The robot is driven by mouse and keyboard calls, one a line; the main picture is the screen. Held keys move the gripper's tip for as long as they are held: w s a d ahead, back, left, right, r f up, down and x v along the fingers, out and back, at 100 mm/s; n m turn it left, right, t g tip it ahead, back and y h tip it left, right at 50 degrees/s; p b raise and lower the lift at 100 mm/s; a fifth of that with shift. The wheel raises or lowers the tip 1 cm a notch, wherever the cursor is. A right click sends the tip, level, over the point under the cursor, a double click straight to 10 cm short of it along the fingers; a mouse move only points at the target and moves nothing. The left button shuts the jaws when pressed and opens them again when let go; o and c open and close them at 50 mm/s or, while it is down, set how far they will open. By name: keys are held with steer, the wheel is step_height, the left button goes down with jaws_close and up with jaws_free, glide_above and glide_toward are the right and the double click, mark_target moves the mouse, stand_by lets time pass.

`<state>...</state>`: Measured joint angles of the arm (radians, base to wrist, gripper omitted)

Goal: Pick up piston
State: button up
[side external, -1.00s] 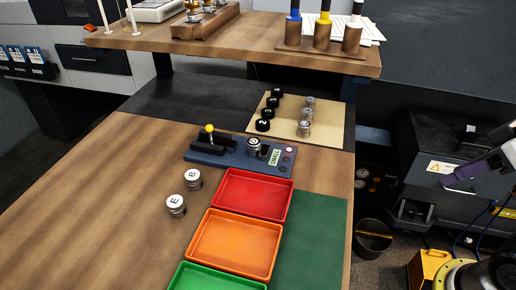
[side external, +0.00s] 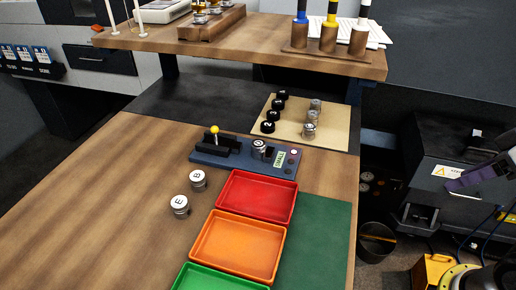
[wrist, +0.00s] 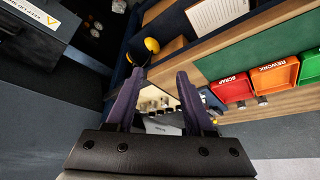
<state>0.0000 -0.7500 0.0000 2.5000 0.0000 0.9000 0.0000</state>
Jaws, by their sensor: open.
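Silver pistons show in the side view. One marked E (side external: 180,207) and one marked B (side external: 198,181) stand upright on the wooden bench left of the trays. Another piston (side external: 259,149) stands in the blue gauge fixture (side external: 226,156) by its SMALL display. Several more silver pistons (side external: 309,131) stand on the tan board (side external: 336,125), beside black numbered pieces (side external: 268,127). My gripper (wrist: 158,82) is open and empty in the wrist view, its purple fingers spread. In the side view only a purple part of it shows at the right edge, well away from the pistons.
Red (side external: 257,196), orange (side external: 237,246) and green (side external: 214,279) trays line the bench beside a green mat (side external: 319,235). A raised wooden shelf (side external: 260,47) with tool holders spans the back. A bin (side external: 376,242) stands right of the bench. The bench's left side is clear.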

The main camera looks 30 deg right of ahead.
steer(key=o, duration=0.3)
steer(key=shift+o, duration=0.2)
